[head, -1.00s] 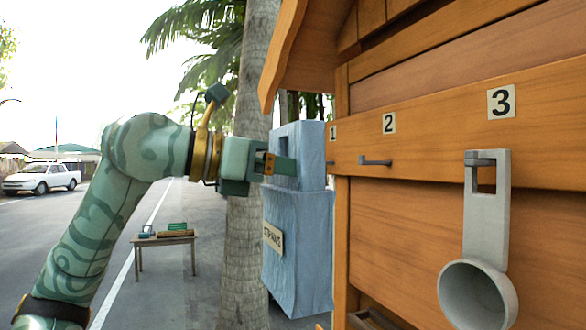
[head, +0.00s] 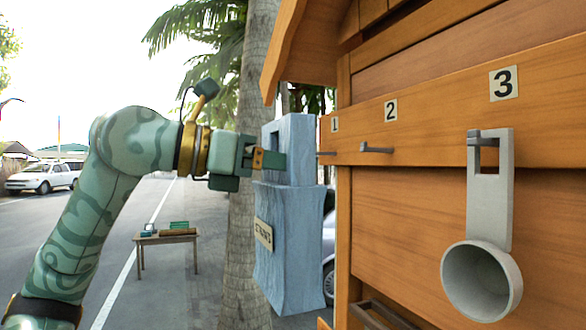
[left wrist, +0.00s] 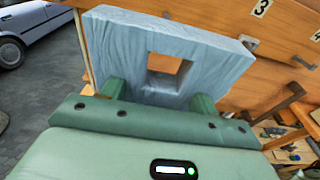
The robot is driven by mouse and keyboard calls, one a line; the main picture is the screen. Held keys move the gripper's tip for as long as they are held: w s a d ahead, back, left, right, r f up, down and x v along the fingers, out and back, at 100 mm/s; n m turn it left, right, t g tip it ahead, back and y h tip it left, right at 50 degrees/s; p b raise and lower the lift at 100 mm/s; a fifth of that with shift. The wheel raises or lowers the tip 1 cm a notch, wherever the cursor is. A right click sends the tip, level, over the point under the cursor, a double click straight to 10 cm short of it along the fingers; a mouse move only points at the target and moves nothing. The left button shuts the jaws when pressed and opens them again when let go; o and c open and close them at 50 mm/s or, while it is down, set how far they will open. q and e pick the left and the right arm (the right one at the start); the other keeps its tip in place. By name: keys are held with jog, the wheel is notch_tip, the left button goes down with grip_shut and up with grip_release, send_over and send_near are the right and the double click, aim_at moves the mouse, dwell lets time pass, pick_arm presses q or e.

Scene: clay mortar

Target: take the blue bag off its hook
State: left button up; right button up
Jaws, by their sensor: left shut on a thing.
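The blue bag (head: 289,245), with a stiff, holed upper part and a pale label, hangs upright left of the wooden wall in the head view. My left gripper (head: 270,159) is shut on its upper part, below the hole. In the left wrist view, the bag's top (left wrist: 160,40) lies between my left gripper's fingers (left wrist: 158,97). Orange wood shows through the hole, and I see no peg in it. The hook under number 1 (head: 327,153) projects from the wall; its tip meets the bag's edge in the picture, and I cannot tell if they touch. My right gripper is out of view.
The hook under number 2 (head: 376,149) is bare. A grey scoop-like holder (head: 492,200) hangs under number 3. A palm trunk (head: 245,240) stands behind the bag. A small table (head: 165,237) and a white vehicle (head: 42,178) are farther off on the left.

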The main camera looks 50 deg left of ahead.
pick_arm(q)
jog(key=f+b+v, duration=0.1)
jog(key=b+v, duration=0.2)
jog(key=v, duration=0.5)
jog(key=shift+s+a, duration=0.2)
jog(key=shift+s, duration=0.15)
dwell(0.4)
jog(key=shift+f+b, duration=0.15)
jog(key=shift+b, duration=0.15)
jog(key=v, duration=0.1)
jog(key=b+v, duration=0.1)
jog(key=v, duration=0.3)
jog(key=shift+f+b, duration=0.35)
jog(key=shift+f, duration=0.05)
jog(key=shift+w, duration=0.1)
